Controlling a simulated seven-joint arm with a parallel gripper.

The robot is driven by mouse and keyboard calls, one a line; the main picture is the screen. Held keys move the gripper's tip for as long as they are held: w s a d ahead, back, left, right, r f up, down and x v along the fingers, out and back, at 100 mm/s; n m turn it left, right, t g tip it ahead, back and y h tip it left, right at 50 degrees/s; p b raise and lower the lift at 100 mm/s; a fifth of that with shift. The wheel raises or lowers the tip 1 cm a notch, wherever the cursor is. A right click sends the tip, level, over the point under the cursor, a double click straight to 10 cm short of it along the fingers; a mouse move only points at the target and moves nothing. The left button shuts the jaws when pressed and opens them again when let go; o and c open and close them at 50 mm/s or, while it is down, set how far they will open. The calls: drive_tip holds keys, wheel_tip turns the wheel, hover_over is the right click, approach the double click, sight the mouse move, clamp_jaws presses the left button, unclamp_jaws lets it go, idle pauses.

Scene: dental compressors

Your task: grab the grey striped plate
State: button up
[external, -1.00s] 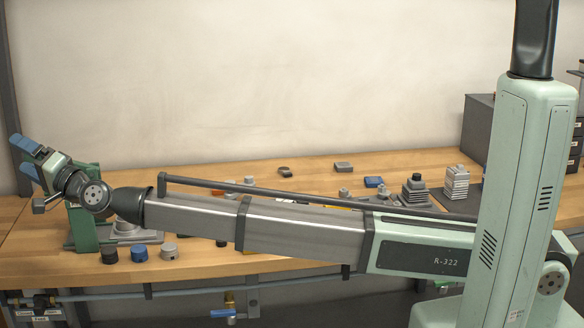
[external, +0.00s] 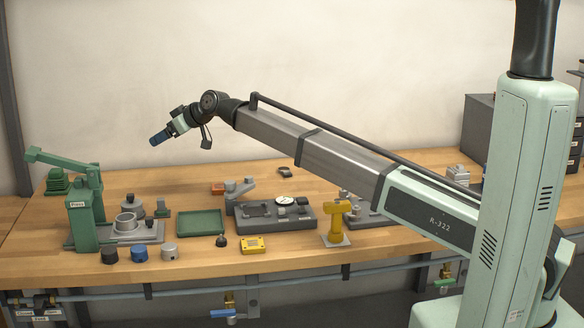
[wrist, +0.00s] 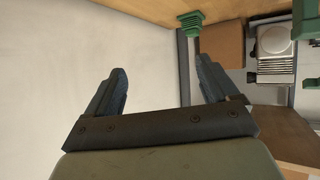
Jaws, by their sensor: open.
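I cannot tell for sure which thing is the grey striped plate. A pale grey layered stack (external: 457,174) stands at the bench's right, partly hidden behind my arm. In the wrist view, a grey block with a ribbed, striped side (wrist: 272,69) shows at the upper right; whether it is the plate is unclear. My gripper (external: 156,139) is in the air above the bench's left half, pointing down and left, away from all objects. In the wrist view, its two blue fingers (wrist: 161,66) are apart with nothing between them.
A green press (external: 82,215) stands at the bench's left end. A green tray (external: 201,223), a grey fixture (external: 275,214), a yellow stand (external: 336,222) and a yellow box (external: 253,245) are along the middle. The bench's back left is mostly clear.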

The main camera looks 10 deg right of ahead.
drive_tip(key=w+d+f+n+g+h, duration=0.15)
drive_tip(key=w+d, duration=0.25)
drive_tip(key=d, duration=0.6)
drive_tip(key=w+d+f+n+h, duration=0.1)
drive_tip(key=w+d+h, duration=0.25)
drive_tip(key=d, duration=0.75)
drive_tip(key=w+d+f+n+g+h, duration=0.15)
drive_tip(key=w+d, duration=0.25)
drive_tip(key=d, duration=0.6)
drive_tip(key=d+g+h, duration=0.3)
drive_tip(key=d, duration=2.4)
drive_tip(key=shift+n, duration=0.4)
drive_tip(key=f, duration=0.7)
drive_tip(key=shift+s+a+f, duration=0.15)
drive_tip(key=shift+s+f, duration=0.05)
drive_tip(key=shift+f, duration=0.15)
drive_tip(key=shift+a+f, duration=0.2)
drive_tip(key=shift+f, duration=1.2)
drive_tip(key=shift+a+f, duration=0.15)
drive_tip(key=shift+f, duration=1.2)
drive_tip(key=c, duration=1.2)
